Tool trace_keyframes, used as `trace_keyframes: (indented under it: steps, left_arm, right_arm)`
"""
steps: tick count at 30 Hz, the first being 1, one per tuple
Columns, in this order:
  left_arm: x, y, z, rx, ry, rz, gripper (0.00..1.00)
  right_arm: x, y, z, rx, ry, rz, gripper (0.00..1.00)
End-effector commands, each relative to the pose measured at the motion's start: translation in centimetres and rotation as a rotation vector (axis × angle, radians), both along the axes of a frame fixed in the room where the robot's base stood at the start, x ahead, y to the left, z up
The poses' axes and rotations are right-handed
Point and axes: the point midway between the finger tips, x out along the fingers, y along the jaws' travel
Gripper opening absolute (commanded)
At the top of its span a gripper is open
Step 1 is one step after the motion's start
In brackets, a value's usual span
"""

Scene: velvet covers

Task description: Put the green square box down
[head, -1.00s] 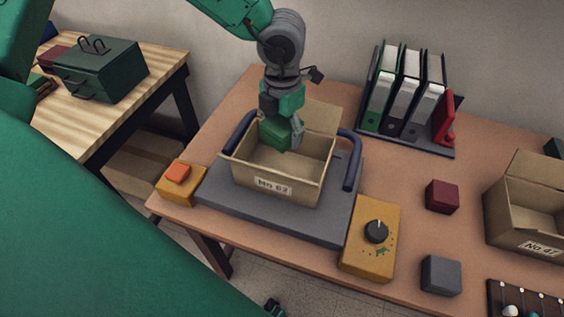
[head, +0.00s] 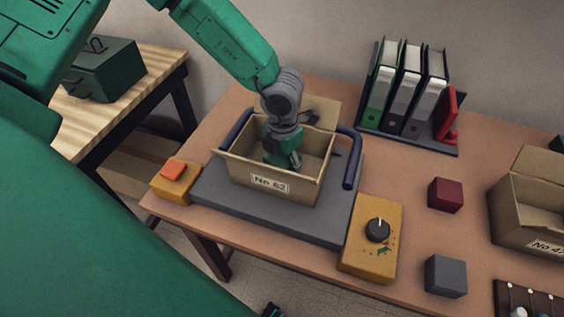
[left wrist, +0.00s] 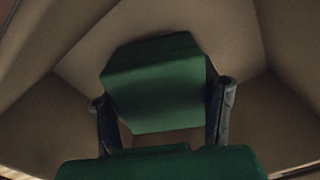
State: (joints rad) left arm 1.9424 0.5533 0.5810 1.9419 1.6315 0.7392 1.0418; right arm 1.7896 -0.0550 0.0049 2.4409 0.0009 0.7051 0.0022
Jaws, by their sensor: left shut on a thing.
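The green square box (left wrist: 158,95) is between the fingers of my left gripper (left wrist: 165,115) in the left wrist view, with cardboard walls around it. In the head view my left gripper (head: 283,158) reaches down inside the open cardboard box labelled No 62 (head: 262,180). The green box is mostly hidden there by the gripper and the front wall. I cannot tell whether it touches the carton's floor. My right gripper is not clearly seen.
The carton stands on a grey platform (head: 225,205) with blue side rails. A yellow dial box (head: 370,250), a dark red cube (head: 445,195), a grey cube (head: 445,276) and another carton (head: 525,220) are to the right. Binders (head: 405,90) stand behind.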

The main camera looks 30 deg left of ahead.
Motion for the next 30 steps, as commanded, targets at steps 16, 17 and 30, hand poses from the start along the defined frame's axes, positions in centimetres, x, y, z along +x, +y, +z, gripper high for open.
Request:
trace_keyframes:
  steps: [16,17,30]
  left_arm:
    - [0.1,0.3,-0.7,-0.004,0.0,0.001,0.78]
    - [0.1,0.3,-0.7,-0.004,0.0,0.001,0.78]
    - [0.1,0.2,3.5,-0.005,-0.005,0.001,0.78]
  right_arm:
    - [0.0,0.0,-0.1,0.0,0.0,0.0,0.4]
    - [0.0,0.0,-0.1,0.0,0.0,0.0,0.4]
    - [0.0,0.0,0.3,0.0,0.0,0.0,0.4]
